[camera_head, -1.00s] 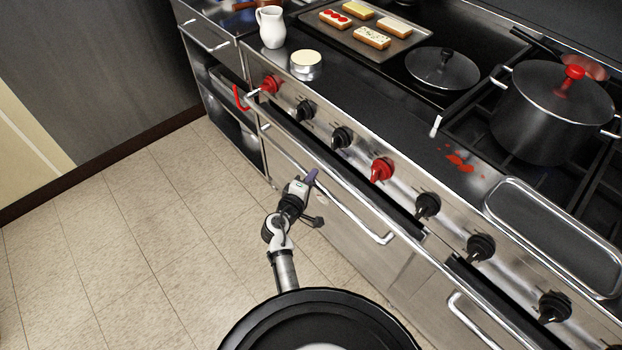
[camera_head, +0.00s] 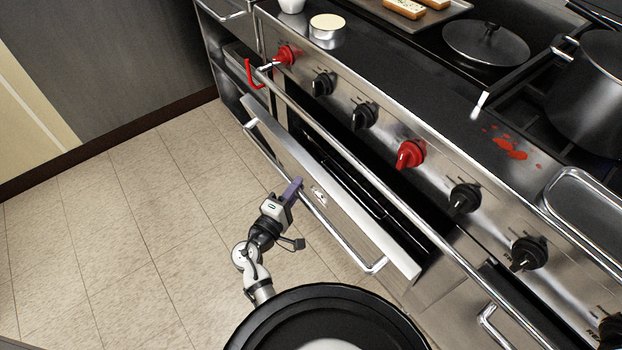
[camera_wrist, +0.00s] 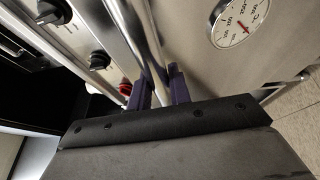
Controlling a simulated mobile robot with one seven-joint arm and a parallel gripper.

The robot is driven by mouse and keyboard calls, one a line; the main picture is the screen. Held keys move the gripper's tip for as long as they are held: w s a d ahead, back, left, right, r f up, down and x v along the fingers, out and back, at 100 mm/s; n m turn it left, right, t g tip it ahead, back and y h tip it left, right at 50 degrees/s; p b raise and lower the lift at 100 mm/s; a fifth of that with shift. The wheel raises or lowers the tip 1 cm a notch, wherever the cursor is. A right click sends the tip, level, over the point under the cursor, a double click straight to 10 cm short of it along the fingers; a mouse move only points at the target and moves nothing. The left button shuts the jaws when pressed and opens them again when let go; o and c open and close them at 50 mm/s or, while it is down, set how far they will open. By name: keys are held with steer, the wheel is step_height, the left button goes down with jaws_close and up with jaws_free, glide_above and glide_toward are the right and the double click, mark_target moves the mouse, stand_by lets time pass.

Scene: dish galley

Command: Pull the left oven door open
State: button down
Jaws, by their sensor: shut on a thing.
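The left oven door (camera_head: 350,210) stands partly open, tilted outward at its top, with a dark gap behind its top edge. Its long metal handle (camera_head: 345,240) runs along the front; the handle also shows in the wrist view (camera_wrist: 143,45). My gripper (camera_head: 296,190) is shut on this handle near its middle, with a purple finger at the bar. In the wrist view the two purple fingers (camera_wrist: 160,92) sit on either side of the bar. A round dial gauge (camera_wrist: 238,22) shows on the door face in the wrist view.
Red and black knobs (camera_head: 410,154) line the panel above the door. A red hook (camera_head: 254,75) hangs at the left end of the rail. The right oven door's handle (camera_head: 492,325) is at lower right. Tiled floor (camera_head: 130,220) in front is clear.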

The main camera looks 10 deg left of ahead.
steer(key=s+a+f+b, duration=0.3)
steer(key=s+a+f, duration=0.2)
steer(key=shift+s+a+b, duration=0.25)
steer(key=shift+s+b, duration=0.05)
steer(key=shift+b, duration=0.1)
steer(key=c, duration=1.3)
jaws_free()
steer(key=shift+w, duration=0.1)
steer(key=shift+r, duration=0.1)
